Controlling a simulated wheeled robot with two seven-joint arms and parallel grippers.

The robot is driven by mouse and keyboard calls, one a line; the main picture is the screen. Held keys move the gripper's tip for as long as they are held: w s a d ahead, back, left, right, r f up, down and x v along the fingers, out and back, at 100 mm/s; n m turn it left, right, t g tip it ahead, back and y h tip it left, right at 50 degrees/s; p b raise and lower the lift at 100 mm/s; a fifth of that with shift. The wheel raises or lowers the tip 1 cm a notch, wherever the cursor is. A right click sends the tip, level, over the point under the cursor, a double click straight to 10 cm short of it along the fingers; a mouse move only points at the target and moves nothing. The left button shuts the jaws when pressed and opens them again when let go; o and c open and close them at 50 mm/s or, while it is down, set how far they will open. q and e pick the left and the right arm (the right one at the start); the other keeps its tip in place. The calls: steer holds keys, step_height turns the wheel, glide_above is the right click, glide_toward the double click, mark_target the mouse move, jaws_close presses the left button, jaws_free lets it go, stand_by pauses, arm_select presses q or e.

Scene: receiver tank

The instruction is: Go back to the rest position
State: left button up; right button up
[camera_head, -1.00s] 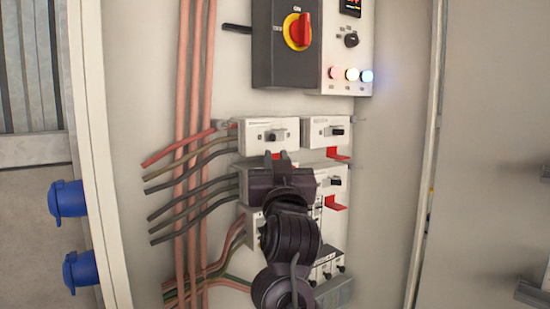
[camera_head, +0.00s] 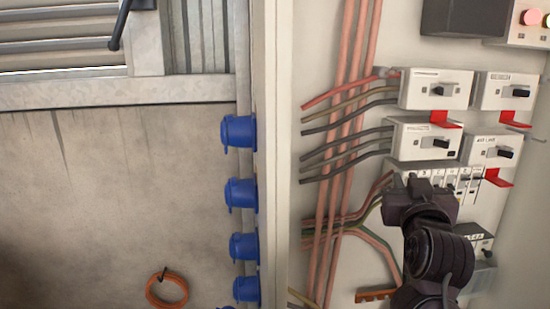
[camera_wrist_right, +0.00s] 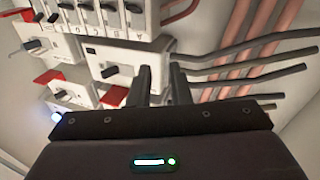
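My right gripper (camera_head: 423,184) is in front of the lower breaker modules in the head view, with its arm coming up from the bottom right. In the right wrist view its two fingers (camera_wrist_right: 163,85) stand close together with a narrow gap between them, and nothing shows held in it. Beyond the fingers are a white switch module (camera_wrist_right: 115,62) and dark cables (camera_wrist_right: 240,75). I cannot tell whether the fingers touch the module. The gripper hides part of the lower breaker row in the head view. My left gripper is not in view.
White switch modules (camera_head: 436,88) with red tabs (camera_head: 446,119) fill the cabinet's right side, and pink pipes (camera_head: 343,110) run beside them. Blue sockets (camera_head: 238,132) line the cabinet's left edge. An orange cable loop (camera_head: 166,290) hangs on the bare wall further left.

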steer(key=s+a+f+n+g+y, duration=0.1)
steer(key=s+a+f+g+y, duration=0.2)
steer(key=f, duration=0.9)
steer(key=s+a+f+n+g+y, duration=0.15)
steer(key=s+f+g, duration=0.35)
steer(key=f, duration=0.8)
steer(key=s+a+f+n+g, duration=0.15)
steer(key=s+f+g, duration=0.55)
steer(key=s+f, duration=0.9)
steer(key=s+f+g, duration=0.1)
steer(key=s+f, duration=0.2)
steer(key=f, duration=2.4)
steer(key=s+d+f+g, duration=0.1)
steer(key=s+d+f, duration=0.1)
steer(key=s+f, duration=1.7)
steer(key=shift+s+d, duration=0.35)
steer(key=shift+s, duration=0.2)
